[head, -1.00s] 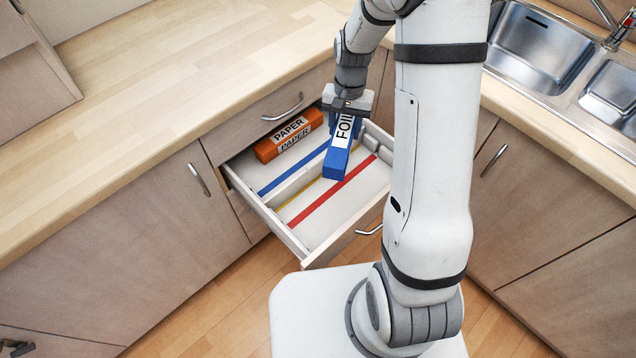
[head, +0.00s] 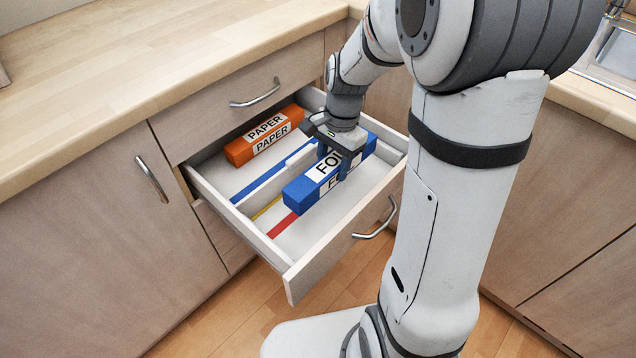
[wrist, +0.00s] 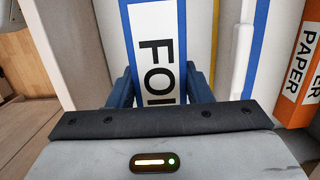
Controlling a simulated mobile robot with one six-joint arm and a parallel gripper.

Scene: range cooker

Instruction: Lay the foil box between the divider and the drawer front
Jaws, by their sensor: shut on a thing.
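The blue foil box (head: 298,196), with a white FOIL label, is held level and runs lengthwise along the open drawer. My gripper (head: 333,163) is shut across its middle from above. The box is over the compartment between the white divider (head: 262,185) and the drawer front (head: 330,252), roughly parallel to both. I cannot tell whether it touches the drawer floor. In the wrist view the foil box (wrist: 155,45) sits between my two blue fingers, with the drawer front (wrist: 72,50) on the left and the divider (wrist: 243,50) on the right.
An orange paper box (head: 265,138) lies in the rear compartment, beside a blue strip (head: 243,190). A yellow strip (head: 266,207) runs by the divider, and a red strip (head: 283,225) shows partly under the foil box. The worktop (head: 130,60) overhangs behind the drawer.

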